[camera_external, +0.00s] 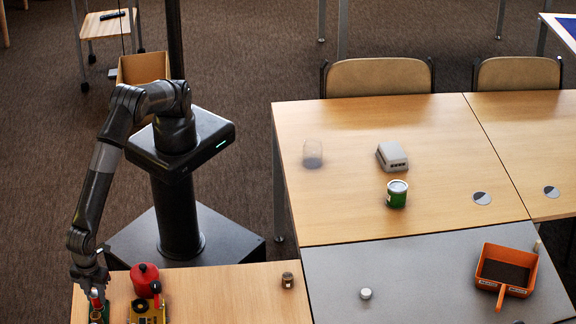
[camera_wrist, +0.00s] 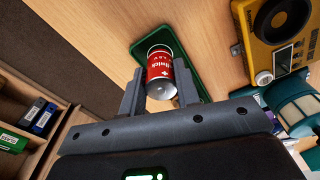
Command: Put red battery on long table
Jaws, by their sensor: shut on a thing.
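The red battery (camera_wrist: 160,65), red with white lettering and silvery ends, is between the fingers of my gripper (camera_wrist: 159,90) in the wrist view. My gripper is shut on it. Behind the battery is a green tray (camera_wrist: 196,77); I cannot tell whether the battery touches it. In the external view my gripper (camera_external: 95,285) is low over the left end of the front wooden table (camera_external: 220,290), with the battery (camera_external: 94,293) small beneath it. A larger wooden table (camera_external: 345,220) stands to the right, with a grey section in front; which table is the long one is unclear.
A red canister (camera_external: 144,275) and a yellow device (camera_external: 150,312) stand close right of my gripper. A small brown jar (camera_external: 287,280) is farther right. An orange bin (camera_external: 528,278) is at right.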

